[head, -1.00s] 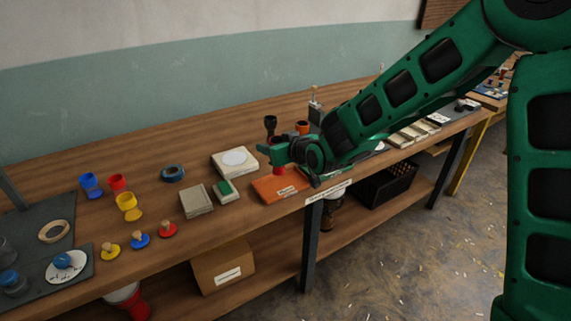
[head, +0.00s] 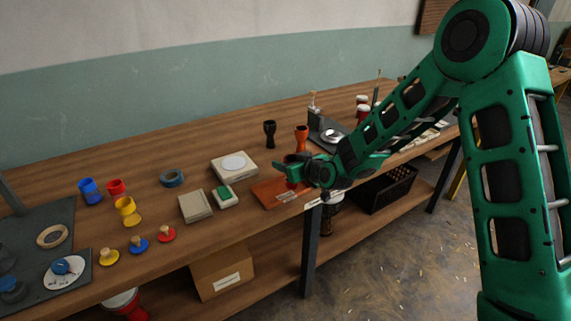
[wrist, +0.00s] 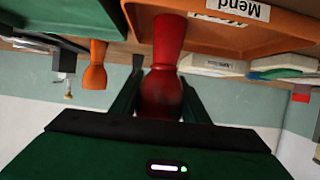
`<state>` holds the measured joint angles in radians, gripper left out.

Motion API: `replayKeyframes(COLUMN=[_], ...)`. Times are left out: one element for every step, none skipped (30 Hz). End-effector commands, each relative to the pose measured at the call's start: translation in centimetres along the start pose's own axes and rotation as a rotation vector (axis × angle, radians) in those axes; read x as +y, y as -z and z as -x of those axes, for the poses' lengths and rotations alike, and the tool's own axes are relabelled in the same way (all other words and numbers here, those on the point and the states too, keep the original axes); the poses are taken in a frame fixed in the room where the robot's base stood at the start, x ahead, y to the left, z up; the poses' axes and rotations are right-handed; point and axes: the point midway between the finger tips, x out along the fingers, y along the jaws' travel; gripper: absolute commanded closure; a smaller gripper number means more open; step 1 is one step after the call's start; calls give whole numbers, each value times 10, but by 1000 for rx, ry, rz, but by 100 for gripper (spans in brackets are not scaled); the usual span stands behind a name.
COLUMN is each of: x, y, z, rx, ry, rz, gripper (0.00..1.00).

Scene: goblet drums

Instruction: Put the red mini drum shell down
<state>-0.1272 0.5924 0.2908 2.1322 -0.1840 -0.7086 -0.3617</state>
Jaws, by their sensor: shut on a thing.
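The red mini drum shell (wrist: 166,65) is between the two fingers of my gripper (wrist: 162,88) in the wrist view, which looks upside down. My gripper is shut on it. The shell's far end overlaps the orange tray (wrist: 225,35) labelled "Mend"; I cannot tell whether it touches the tray floor. In the head view my gripper (head: 284,172) is over the tray (head: 268,196) near the bench's front edge, with the red shell (head: 292,180) partly hidden by the fingers.
An orange shell (head: 302,137) and a black shell (head: 270,132) stand behind the tray. A white scale (head: 247,172), a grey box (head: 196,208) and a green-topped pad (head: 225,196) lie left of it.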

Motion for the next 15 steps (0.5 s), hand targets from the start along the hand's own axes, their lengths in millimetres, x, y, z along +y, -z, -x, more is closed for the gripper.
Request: replayKeyframes(x=[0, 0, 0, 0, 0, 0, 0, 0, 0, 0, 0, 0, 0, 0, 0], y=[1, 1, 1, 1, 0, -1, -1, -1, -1, -1, -1, -1, -1, -1, -1], z=[0, 0, 0, 0, 0, 0, -1, 0, 0, 0, 0, 0, 0, 0, 0], rx=[1, 1, 1, 1, 1, 0, 0, 0, 0, 0, 0, 0, 0, 0, 0], ry=[0, 0, 0, 0, 0, 0, 0, 0, 0, 0, 0, 0, 0, 0, 0], rz=[0, 0, 0, 0, 0, 0, 0, 0, 0, 0, 0, 0, 0, 0, 0], gripper=[85, 85, 85, 85, 85, 85, 56, 49, 40, 40, 40, 40, 40, 40, 40])
